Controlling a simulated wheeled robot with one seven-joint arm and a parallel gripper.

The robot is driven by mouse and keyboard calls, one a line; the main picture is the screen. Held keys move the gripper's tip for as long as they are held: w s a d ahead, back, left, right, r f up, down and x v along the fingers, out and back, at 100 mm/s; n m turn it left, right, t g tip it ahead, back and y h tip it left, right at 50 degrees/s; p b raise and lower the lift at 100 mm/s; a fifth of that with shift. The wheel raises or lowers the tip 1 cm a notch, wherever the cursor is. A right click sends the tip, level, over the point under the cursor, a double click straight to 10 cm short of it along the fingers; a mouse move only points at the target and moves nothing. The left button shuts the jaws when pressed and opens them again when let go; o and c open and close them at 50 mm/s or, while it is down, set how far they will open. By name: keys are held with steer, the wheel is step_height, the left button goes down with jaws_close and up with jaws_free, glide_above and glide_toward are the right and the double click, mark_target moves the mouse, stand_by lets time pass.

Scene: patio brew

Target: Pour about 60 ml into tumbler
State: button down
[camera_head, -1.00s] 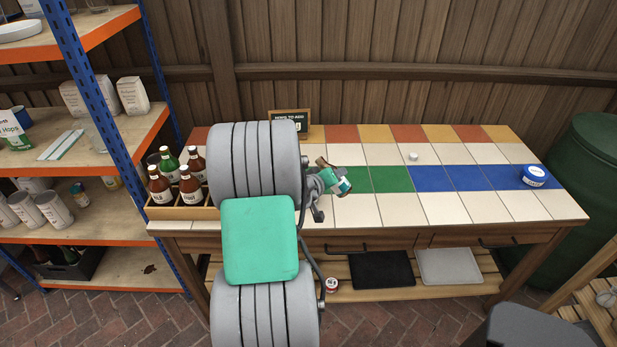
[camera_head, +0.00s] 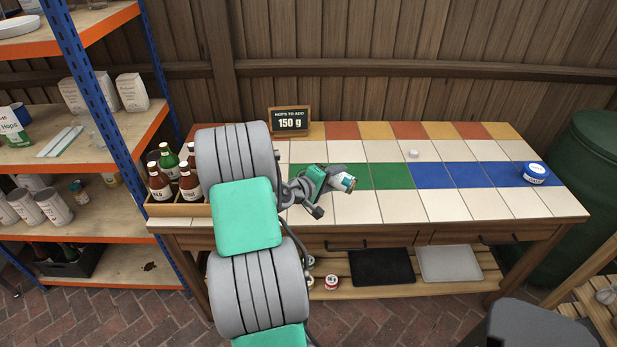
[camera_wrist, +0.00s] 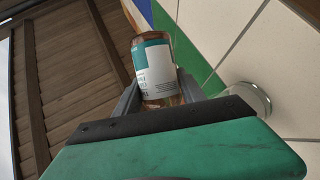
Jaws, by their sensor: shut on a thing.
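My gripper (camera_head: 326,180) is shut on a small amber bottle (camera_head: 347,182) with a teal and white label, above the tiled worktop. The wrist view shows the bottle (camera_wrist: 152,68) between the fingers, tilted far over toward lying flat. Its mouth is not clearly visible, and I cannot see any liquid running. A clear round glass (camera_wrist: 262,97), probably the tumbler, stands on the pale tiles beside my gripper in the wrist view, partly hidden by the gripper body. I cannot make out the glass in the head view, where my arm covers part of the worktop.
A wooden crate (camera_head: 180,210) of brown and green bottles stands left of my arm. A chalkboard sign (camera_head: 289,121) reads "150 g". A small white object (camera_head: 413,153) and a blue-lidded tub (camera_head: 535,173) sit farther right. The right half of the worktop is mostly clear.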

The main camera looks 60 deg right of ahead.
steer(key=shift+w+r+n+g, duration=0.25)
steer(key=shift+r+n+g, duration=0.05)
steer(key=shift+f+n+g+b, duration=0.2)
steer(key=shift+n+g+b, duration=0.1)
steer(key=shift+n+b, duration=0.25)
stand_by(0.3)
steer(key=shift+s+r+n, duration=0.1)
steer(key=shift+s+n, duration=0.05)
steer(key=shift+n, duration=0.1)
stand_by(0.9)
steer(key=shift+r+n+g+h, duration=0.35)
steer(key=shift+n+g+h, duration=0.05)
stand_by(1.1)
